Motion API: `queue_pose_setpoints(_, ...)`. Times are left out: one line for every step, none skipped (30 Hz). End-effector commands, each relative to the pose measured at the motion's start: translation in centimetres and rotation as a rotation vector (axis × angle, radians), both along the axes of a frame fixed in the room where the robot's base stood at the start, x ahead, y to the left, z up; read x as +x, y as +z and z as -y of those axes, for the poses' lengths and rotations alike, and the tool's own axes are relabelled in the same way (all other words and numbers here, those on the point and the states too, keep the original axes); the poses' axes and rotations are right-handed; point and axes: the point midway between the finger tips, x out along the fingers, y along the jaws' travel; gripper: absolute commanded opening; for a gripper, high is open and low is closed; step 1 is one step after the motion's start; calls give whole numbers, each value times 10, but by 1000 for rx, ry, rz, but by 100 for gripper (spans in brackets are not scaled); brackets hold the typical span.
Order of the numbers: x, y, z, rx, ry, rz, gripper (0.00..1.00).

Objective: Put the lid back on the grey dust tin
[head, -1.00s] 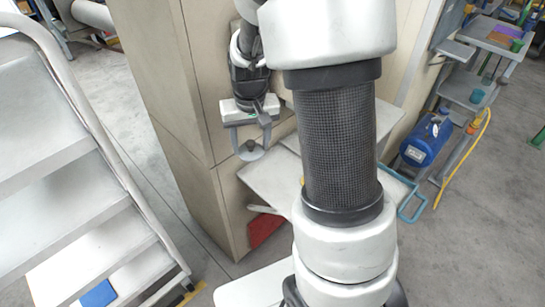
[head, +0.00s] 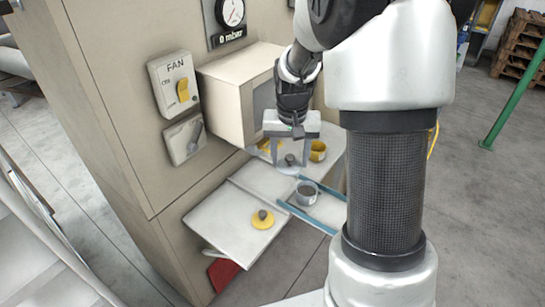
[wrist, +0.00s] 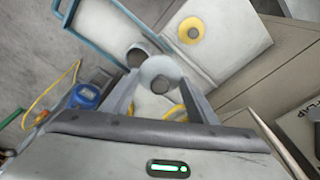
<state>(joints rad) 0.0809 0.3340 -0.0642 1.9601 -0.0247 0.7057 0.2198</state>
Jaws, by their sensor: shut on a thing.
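My gripper (head: 290,158) is shut on the dark knob of the pale grey lid (head: 287,170), holding it out level below the fingers. The grey dust tin (head: 307,193) stands open on the shelf, just below and right of the lid in the head view. In the wrist view the lid (wrist: 158,67) hangs between the fingertips of my gripper (wrist: 160,80). The grey tin (wrist: 137,56) shows beside it there, partly covered by the lid. The lid appears apart from the tin.
A yellow lid (head: 262,219) with a dark knob lies on the left shelf (head: 220,228). A yellow tin (head: 318,151) stands behind the grey one. A beige box (head: 235,100) and cabinet wall with a fan switch (head: 175,85) stand left. A blue rail (head: 305,217) edges the shelf.

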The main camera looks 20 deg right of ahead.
Motion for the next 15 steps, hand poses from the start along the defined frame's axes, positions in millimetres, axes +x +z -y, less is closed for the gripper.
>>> queue_pose_setpoints(3,-17,17,0,-67,-3,32)
queue_pose_setpoints(4,-23,25,0,-103,-3,32)
queue_pose_setpoints(6,-30,34,1,-149,-1,32)
queue_pose_setpoints(7,-34,41,1,-179,0,32)
queue_pose_setpoints(8,-39,47,2,-205,0,32)
queue_pose_setpoints(8,-43,54,2,-235,1,32)
queue_pose_setpoints(9,-46,57,2,-252,2,32)
queue_pose_setpoints(9,-48,61,2,-268,3,32)
queue_pose_setpoints(9,-50,64,3,-284,4,32)
queue_pose_setpoints(10,-52,66,3,-292,4,32)
queue_pose_setpoints(10,-53,67,3,-299,5,32)
queue_pose_setpoints(10,-54,68,4,-304,5,32)
queue_pose_setpoints(10,-55,69,4,-306,7,32)
queue_pose_setpoints(10,-56,69,3,-308,6,32)
queue_pose_setpoints(10,-57,69,3,-308,6,32)
